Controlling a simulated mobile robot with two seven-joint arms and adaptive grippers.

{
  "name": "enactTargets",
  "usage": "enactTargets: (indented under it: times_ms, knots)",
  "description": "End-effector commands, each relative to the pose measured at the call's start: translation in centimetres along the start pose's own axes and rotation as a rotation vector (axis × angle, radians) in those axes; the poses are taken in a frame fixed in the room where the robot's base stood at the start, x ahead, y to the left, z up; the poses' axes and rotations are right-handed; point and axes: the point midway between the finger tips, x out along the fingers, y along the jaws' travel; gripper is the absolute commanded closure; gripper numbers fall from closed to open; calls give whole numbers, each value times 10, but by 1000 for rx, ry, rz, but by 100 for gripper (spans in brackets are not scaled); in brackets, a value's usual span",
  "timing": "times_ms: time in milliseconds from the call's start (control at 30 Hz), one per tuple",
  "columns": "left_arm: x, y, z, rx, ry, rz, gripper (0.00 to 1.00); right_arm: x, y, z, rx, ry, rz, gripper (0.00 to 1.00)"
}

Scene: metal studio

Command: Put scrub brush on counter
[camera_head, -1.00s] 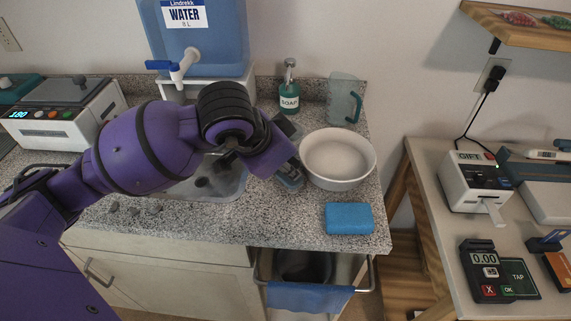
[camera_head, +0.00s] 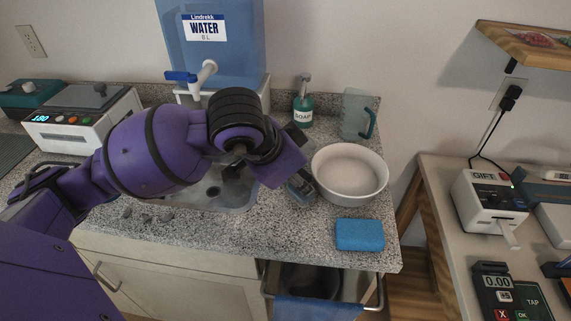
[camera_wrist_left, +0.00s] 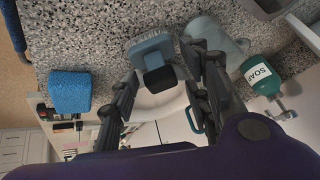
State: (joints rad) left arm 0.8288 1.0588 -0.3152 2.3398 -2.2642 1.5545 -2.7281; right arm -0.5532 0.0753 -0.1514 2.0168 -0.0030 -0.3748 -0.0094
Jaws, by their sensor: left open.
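The scrub brush (camera_wrist_left: 151,56) is blue-grey with pale bristles and a dark grip, on the speckled counter (camera_wrist_left: 95,45). In the head view its blue-grey body (camera_head: 301,190) shows partly beside the white bowl, behind my left wrist. My left gripper (camera_wrist_left: 163,88) is open, with its two fingers apart on either side of the brush. I cannot tell whether they touch it. In the head view the fingers are mostly hidden by the purple wrist. My right gripper is in neither view.
The white bowl (camera_head: 350,172) stands close right of the brush. A blue sponge (camera_head: 359,235) lies in front of it. A soap bottle (camera_head: 303,108) and a clear jug (camera_head: 357,115) stand behind. The sink (camera_head: 222,192) is to the left. Bare counter lies in front of the brush.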

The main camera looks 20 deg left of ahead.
Motion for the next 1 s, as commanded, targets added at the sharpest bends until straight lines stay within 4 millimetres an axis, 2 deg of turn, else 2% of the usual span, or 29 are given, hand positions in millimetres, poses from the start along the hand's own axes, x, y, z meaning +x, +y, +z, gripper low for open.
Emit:
enactTargets:
  times_ms: [300, 500, 700, 933, 1000]
  knots:
    - [-69, -1, 0, 3, 0, -4, 56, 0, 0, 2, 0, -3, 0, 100]
    - [-97, 0, 0, 2, 0, -2, 56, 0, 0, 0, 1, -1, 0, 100]
    - [-106, 1, 1, 2, -1, 0, 56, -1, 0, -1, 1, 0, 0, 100]
    - [-105, 1, 1, 1, -2, 2, 56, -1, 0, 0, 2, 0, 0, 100]
    - [-102, 6, 3, -20, -6, 26, 56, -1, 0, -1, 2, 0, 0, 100]
